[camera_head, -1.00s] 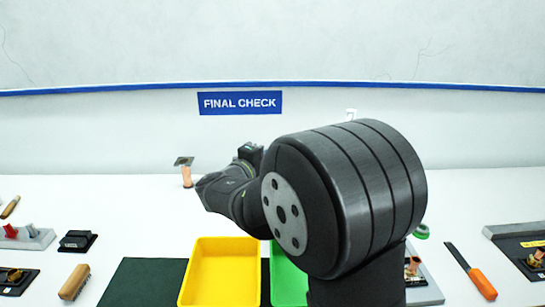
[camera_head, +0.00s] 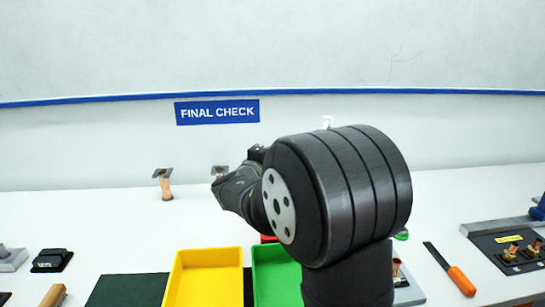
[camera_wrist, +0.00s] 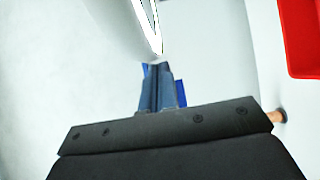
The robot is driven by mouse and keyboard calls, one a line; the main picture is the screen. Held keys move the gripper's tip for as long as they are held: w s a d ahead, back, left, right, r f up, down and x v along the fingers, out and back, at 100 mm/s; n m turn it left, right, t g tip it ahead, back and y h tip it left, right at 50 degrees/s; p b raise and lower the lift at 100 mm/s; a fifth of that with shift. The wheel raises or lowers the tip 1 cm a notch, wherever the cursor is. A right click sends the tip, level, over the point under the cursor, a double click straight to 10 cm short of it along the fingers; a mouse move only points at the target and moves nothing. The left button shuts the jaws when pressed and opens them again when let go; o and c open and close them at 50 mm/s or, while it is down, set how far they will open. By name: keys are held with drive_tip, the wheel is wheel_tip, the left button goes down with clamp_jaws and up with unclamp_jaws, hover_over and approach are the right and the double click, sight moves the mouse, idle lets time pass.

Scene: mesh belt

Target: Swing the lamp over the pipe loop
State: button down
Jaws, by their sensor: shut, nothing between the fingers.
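My gripper (camera_wrist: 160,72) shows in the wrist view with its dark blue-grey fingers together and nothing between them. In the head view my own arm hides the fingertips. A white tapering shape with a bright edge (camera_wrist: 140,25) lies just beyond the fingertips in the wrist view; I cannot tell whether it is the lamp or whether the fingers touch it. In the head view a small white piece (camera_head: 327,121) shows above my arm, perhaps part of the lamp. I cannot make out a clear pipe loop; copper fittings (camera_head: 512,249) sit on a dark plate at the right.
A copper post with a flat top (camera_head: 166,188) stands at back left, and another flat top (camera_head: 219,171) shows beside my wrist. A yellow tray (camera_head: 204,252) and a green tray (camera_head: 274,277) lie in front. An orange-handled tool (camera_head: 461,280) lies right.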

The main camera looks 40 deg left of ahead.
drive_tip(key=d, duration=0.5)
drive_tip(key=shift+w, duration=0.25)
drive_tip(key=shift+a, duration=0.1)
drive_tip(key=s, duration=1.1)
drive_tip(key=shift+s, duration=0.3)
drive_tip(key=shift+a, duration=0.1)
